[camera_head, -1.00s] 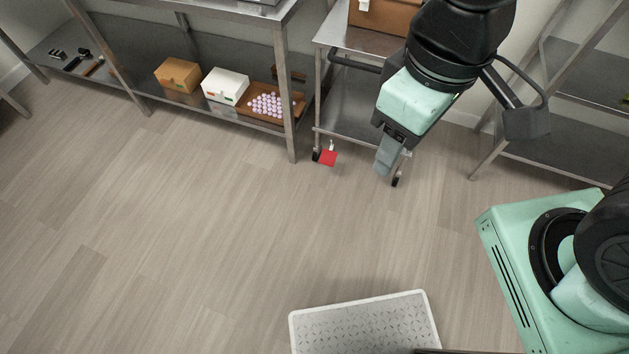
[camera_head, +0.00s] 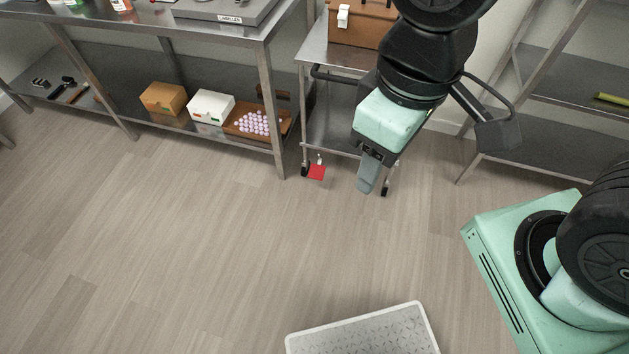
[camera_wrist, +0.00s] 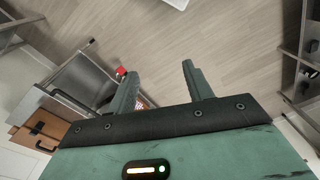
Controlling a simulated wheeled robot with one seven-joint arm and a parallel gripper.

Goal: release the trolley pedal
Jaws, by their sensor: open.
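The trolley (camera_head: 318,58) is a steel two-shelf cart on casters, standing to the right of the long steel bench. Its red pedal (camera_head: 317,172) sits low at the front left caster, close to the floor. The pedal also shows in the wrist view (camera_wrist: 121,71), small, up and left of the left finger. My gripper (camera_head: 366,190) hangs in front of the trolley's right side, right of the pedal and apart from it. In the wrist view my gripper (camera_wrist: 160,72) has its two fingers spread with nothing between them.
A brown box (camera_head: 365,25) stands on the trolley top. The bench's lower shelf holds an orange-brown box (camera_head: 163,98), a white box (camera_head: 211,106) and a tray of gummies (camera_head: 238,129). A white-edged grey platform (camera_head: 365,332) lies on the floor. Floor before the pedal is clear.

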